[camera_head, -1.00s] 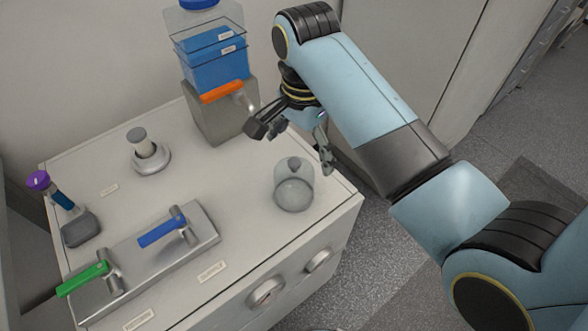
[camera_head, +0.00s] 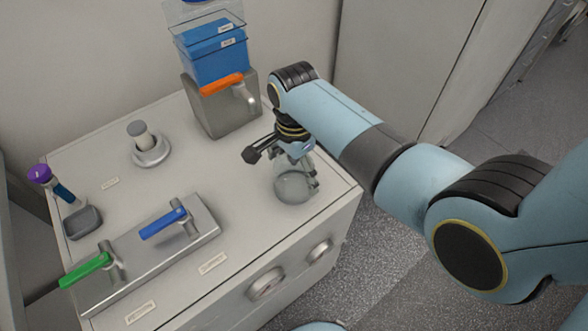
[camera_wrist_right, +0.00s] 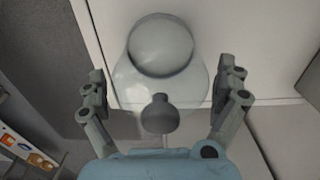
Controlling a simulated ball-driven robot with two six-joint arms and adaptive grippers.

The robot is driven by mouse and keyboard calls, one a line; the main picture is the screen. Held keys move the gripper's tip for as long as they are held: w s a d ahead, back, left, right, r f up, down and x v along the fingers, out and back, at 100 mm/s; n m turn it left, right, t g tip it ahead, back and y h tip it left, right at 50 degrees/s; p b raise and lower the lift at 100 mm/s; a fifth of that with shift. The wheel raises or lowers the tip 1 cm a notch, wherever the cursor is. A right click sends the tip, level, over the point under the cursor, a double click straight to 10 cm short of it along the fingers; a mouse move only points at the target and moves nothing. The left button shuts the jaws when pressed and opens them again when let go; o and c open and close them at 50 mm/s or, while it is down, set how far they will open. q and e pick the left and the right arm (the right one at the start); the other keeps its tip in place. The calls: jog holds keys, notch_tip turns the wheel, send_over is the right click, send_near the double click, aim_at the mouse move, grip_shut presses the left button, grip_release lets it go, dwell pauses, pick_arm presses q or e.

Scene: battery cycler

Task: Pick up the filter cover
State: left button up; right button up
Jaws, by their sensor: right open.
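In the right wrist view, my right gripper (camera_wrist_right: 162,88) is open, with gaps visible between each finger and the knob. My left gripper is not in view.
A round holder with a grey cylinder (camera_head: 139,134) stands behind left. A blue tank (camera_head: 219,62) with an orange-handled tap (camera_head: 222,84) stands at the back. Blue (camera_head: 162,223) and green (camera_head: 85,269) valve handles lie front left. The machine's right edge is close to the cover.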

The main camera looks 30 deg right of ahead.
jog(key=c, duration=1)
